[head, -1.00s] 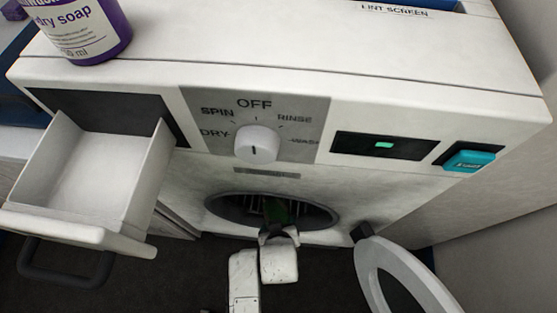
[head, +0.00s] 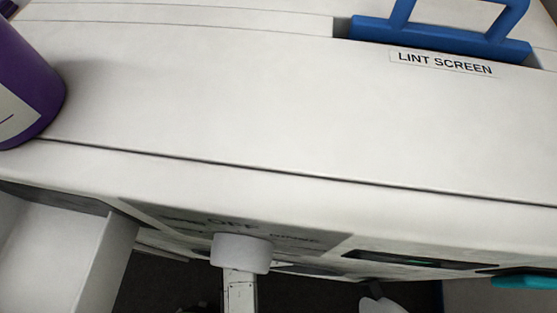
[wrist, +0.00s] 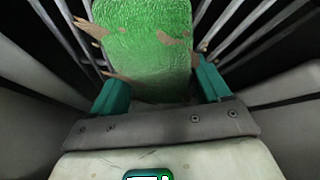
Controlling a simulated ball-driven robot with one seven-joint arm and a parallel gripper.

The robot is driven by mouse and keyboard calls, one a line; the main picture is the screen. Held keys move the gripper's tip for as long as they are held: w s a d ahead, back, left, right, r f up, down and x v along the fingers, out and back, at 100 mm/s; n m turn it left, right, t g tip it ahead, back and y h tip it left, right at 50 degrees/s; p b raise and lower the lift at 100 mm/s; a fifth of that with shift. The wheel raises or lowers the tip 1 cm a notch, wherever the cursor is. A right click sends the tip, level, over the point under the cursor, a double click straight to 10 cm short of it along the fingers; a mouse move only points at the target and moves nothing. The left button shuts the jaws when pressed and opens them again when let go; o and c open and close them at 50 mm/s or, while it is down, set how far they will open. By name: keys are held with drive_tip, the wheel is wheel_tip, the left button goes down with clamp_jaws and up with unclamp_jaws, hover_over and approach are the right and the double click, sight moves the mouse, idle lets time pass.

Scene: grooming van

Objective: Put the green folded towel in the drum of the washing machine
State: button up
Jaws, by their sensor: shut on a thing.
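The green folded towel (wrist: 145,45) is between the teal fingers of my gripper (wrist: 158,85) in the wrist view, with brown patches on its surface. My gripper is shut on it. Dark walls with pale ribs, the inside of the drum (wrist: 65,40), surround the towel and the fingers. In the head view the washing machine (head: 250,110) is seen from above. Its front edge hides the drum opening, the towel and my gripper there.
The soap drawer (head: 50,255) stands pulled out at the left. A purple soap bottle (head: 35,85) is on top. The round door (head: 382,304) is barely visible, lower right. A blue lint screen handle (head: 440,35) is at the back.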

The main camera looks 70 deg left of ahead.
drive_tip(key=shift+a+f+b, duration=0.1)
drive_tip(key=shift+f+b, duration=0.25)
drive_tip(key=shift+f, duration=0.1)
drive_tip(key=shift+d+r, duration=0.2)
drive_tip(key=o, duration=1)
drive_tip(key=shift+f, duration=0.1)
drive_tip(key=shift+d+r, duration=0.1)
drive_tip(key=shift+r, duration=0.2)
drive_tip(key=s+d, duration=0.1)
drive_tip(key=d, duration=0.3)
drive_tip(key=s+d+p, duration=0.1)
drive_tip(key=s+d, duration=0.1)
drive_tip(key=d, duration=0.1)
drive_tip(key=s+d, duration=0.1)
drive_tip(key=d, duration=0.3)
drive_tip(key=shift+s+d+r+p, duration=0.2)
drive_tip(key=shift+d+r+p, duration=0.1)
drive_tip(key=shift+p, duration=0.05)
